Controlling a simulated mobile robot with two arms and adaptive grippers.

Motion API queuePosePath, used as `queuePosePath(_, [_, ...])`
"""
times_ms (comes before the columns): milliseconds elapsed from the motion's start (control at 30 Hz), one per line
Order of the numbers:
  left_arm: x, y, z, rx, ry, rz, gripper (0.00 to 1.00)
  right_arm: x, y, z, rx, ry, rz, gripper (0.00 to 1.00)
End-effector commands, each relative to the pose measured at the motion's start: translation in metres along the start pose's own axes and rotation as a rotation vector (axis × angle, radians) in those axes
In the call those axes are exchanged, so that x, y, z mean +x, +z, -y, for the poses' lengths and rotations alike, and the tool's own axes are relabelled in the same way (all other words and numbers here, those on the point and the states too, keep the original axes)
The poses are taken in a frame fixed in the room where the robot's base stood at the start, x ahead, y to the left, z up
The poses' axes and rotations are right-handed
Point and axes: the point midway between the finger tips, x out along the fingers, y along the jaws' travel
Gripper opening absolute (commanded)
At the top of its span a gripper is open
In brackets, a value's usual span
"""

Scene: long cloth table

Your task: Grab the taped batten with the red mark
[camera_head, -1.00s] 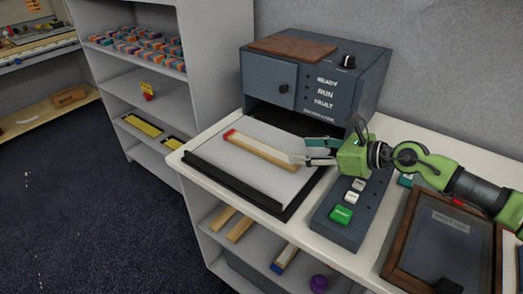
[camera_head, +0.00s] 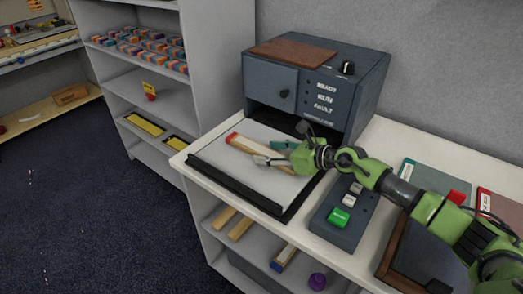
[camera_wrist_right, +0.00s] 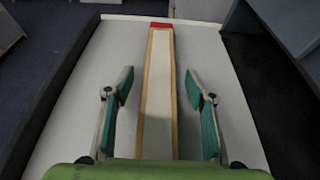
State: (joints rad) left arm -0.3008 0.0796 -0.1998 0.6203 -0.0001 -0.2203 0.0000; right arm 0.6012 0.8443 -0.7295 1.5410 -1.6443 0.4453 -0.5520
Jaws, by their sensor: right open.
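The taped batten (camera_head: 243,142) lies on the light tray (camera_head: 219,160) in front of the grey machine. It is a wooden strip with a pale tape along its top and a red mark at its far left end. In the right wrist view the batten (camera_wrist_right: 158,95) runs away from me, its red end at the top. My right gripper (camera_head: 268,152) is open over the batten's near part, and part of the batten is hidden behind it. In the wrist view the fingers (camera_wrist_right: 159,88) stand on either side of the batten with gaps. My left gripper is not in view.
The grey machine (camera_head: 370,83) stands behind the tray. A control panel (camera_head: 345,212) with a green button is right of it. A wood-framed box (camera_head: 392,255) sits at the front right. Other battens (camera_head: 240,228) and a purple object (camera_head: 317,282) lie on the shelf below.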

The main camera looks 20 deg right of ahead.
Motion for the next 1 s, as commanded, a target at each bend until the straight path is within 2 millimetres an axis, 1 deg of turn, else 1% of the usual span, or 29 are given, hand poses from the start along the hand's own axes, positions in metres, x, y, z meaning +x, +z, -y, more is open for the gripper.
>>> queuePosePath(100, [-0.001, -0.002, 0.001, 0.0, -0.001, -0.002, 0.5, 0.006, 0.0, -0.001, 0.0, 0.001, -0.001, 0.51])
queuePosePath(300, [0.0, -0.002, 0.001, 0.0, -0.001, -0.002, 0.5, 0.007, -0.001, 0.0, -0.001, 0.0, -0.001, 0.51])
queuePosePath(367, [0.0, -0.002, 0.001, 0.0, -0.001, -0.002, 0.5, 0.006, -0.001, 0.0, -0.001, 0.0, -0.001, 0.35])
queuePosePath(400, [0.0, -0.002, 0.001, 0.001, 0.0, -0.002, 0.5, 0.006, -0.001, 0.0, -0.001, 0.0, -0.001, 0.25])
queuePosePath(467, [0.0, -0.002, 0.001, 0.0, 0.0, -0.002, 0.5, 0.006, -0.001, 0.0, -0.001, 0.0, -0.001, 0.09])
queuePosePath(500, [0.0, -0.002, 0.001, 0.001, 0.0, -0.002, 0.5, 0.006, -0.001, 0.0, -0.001, 0.0, -0.001, 0.07])
queuePosePath(567, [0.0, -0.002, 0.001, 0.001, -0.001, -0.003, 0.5, 0.006, 0.0, 0.0, -0.001, 0.0, 0.0, 0.06])
queuePosePath(600, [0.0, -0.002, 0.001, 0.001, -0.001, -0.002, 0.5, 0.006, 0.0, 0.0, -0.001, 0.0, 0.0, 0.03])
queuePosePath(833, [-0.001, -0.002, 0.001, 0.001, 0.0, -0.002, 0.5, 0.005, 0.002, 0.0, -0.001, 0.0, 0.001, 0.03])
queuePosePath(1000, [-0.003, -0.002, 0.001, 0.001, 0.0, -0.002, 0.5, 0.001, 0.014, 0.0, -0.004, 0.0, 0.002, 0.03])
